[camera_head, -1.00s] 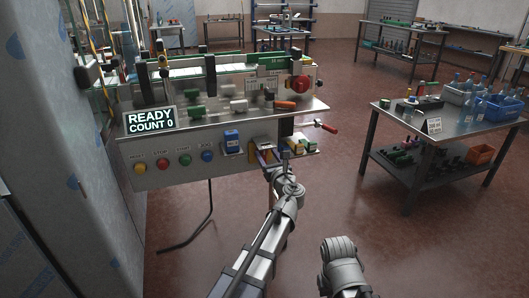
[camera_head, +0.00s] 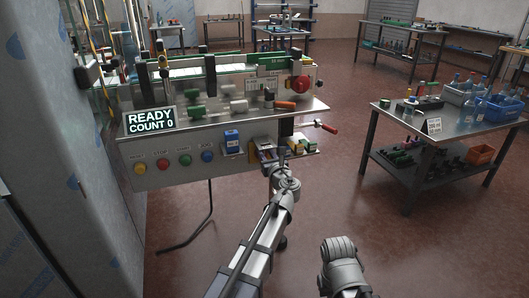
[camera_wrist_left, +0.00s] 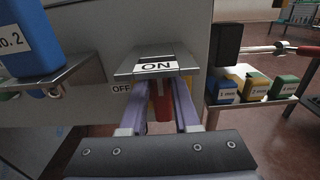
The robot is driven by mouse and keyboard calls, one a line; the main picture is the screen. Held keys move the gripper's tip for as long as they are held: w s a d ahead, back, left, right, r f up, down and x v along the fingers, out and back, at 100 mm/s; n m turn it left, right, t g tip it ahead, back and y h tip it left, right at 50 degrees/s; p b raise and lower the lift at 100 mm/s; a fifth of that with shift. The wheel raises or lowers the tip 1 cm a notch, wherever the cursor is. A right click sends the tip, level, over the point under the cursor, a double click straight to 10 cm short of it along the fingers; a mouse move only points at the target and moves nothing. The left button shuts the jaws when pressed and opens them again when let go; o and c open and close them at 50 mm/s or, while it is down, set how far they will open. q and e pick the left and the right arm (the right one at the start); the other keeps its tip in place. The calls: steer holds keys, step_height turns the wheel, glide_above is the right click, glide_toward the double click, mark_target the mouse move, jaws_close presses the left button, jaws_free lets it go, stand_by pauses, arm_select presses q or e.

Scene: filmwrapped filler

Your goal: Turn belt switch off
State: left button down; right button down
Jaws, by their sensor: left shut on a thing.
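The belt switch shows in the left wrist view as a red lever (camera_wrist_left: 161,104) below a grey hood with an ON label (camera_wrist_left: 156,66). An OFF label (camera_wrist_left: 121,88) is on the panel to the left of the lever. My left gripper (camera_wrist_left: 160,110) has its two purple fingers on either side of the red lever and is shut on it. In the head view my left gripper (camera_head: 265,154) is at the lower right of the machine's front panel, where the switch is mostly hidden. My right gripper is out of view; only part of that arm shows.
The machine front (camera_head: 185,160) has several coloured buttons and a READY COUNT 0 display (camera_head: 150,120). A blue box (camera_head: 231,142) stands left of my gripper, and small coloured boxes (camera_head: 300,147) are close on the right. A steel table (camera_head: 390,110) stands farther right, with open floor between.

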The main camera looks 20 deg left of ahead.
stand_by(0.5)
arm_select(q)
steer(key=n, duration=0.4)
steer(key=s+a+f+n+b, duration=0.1)
steer(key=n, duration=0.3)
steer(key=a+n, duration=0.1)
steer(key=n, duration=0.4)
steer(key=shift+s+f+b, duration=0.25)
steer(key=shift+f+b, duration=0.15)
steer(key=n, duration=0.2)
steer(key=f+n+b, duration=0.1)
steer(key=n, duration=0.1)
steer(key=shift+s+a+n, duration=0.1)
steer(key=shift+a+n, duration=0.1)
steer(key=shift+n, duration=0.2)
steer(key=c, duration=0.6)
jaws_free()
steer(key=shift+c, duration=0.2)
steer(key=shift+d, duration=0.1)
